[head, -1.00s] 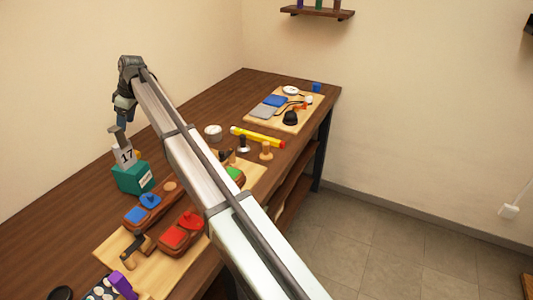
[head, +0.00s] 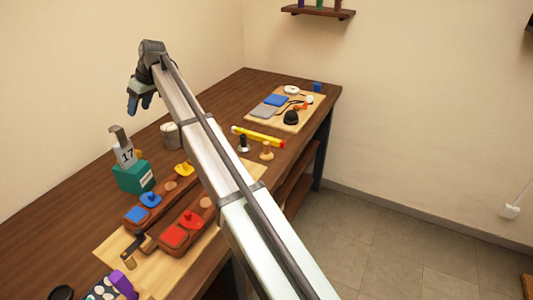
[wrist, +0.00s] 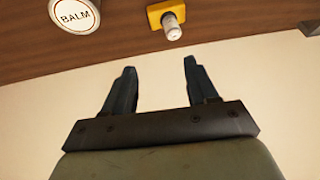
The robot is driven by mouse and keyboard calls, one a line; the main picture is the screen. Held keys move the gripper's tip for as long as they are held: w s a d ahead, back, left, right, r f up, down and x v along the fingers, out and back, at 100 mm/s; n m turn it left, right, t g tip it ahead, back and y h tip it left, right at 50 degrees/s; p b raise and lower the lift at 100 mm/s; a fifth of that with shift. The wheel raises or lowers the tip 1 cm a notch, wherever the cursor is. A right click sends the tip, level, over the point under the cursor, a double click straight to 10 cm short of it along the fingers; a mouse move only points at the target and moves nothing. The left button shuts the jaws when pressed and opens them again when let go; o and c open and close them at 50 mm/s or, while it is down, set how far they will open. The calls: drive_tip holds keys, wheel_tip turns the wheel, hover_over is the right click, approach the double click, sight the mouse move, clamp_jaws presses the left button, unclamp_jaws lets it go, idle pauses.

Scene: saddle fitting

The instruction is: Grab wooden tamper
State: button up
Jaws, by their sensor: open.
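The wooden tamper (head: 267,151) is a small light-wood piece with a rounded knob. It stands upright near the right edge of the bench in the head view, right of my arm. I cannot make it out in the wrist view. My gripper (head: 140,107) hangs above the back left of the bench, well away from the tamper. In the wrist view my gripper (wrist: 160,75) is open, with nothing between its fingers.
A dark-handled metal piece (head: 243,143) stands just left of the tamper. A yellow-and-red bar (head: 258,136) lies behind. In the wrist view are a BALM tin (wrist: 75,14) and a yellow piece (wrist: 167,16).

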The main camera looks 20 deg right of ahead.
drive_tip(key=s+d+n+t, duration=0.5)
drive_tip(key=d+n, duration=0.5)
drive_tip(key=d, duration=0.5)
drive_tip(key=s+d+n+t, duration=0.3)
drive_tip(key=s+d+n, duration=0.4)
drive_tip(key=d+n, duration=0.5)
drive_tip(key=s+d+n+t, duration=0.3)
drive_tip(key=s+d+n, duration=0.45)
drive_tip(key=d, duration=0.95)
approach(266, 148)
drive_tip(key=shift+n+y, duration=0.3)
drive_tip(key=shift+n, duration=0.05)
drive_tip(key=w+f, duration=0.2)
drive_tip(key=w, duration=0.1)
drive_tip(key=shift+w+a, duration=0.15)
drive_tip(key=shift+w, duration=0.1)
drive_tip(key=shift+x, duration=3.75)
drive_tip(key=shift+f, duration=0.1)
drive_tip(key=shift+c, duration=0.3)
clamp_jaws()
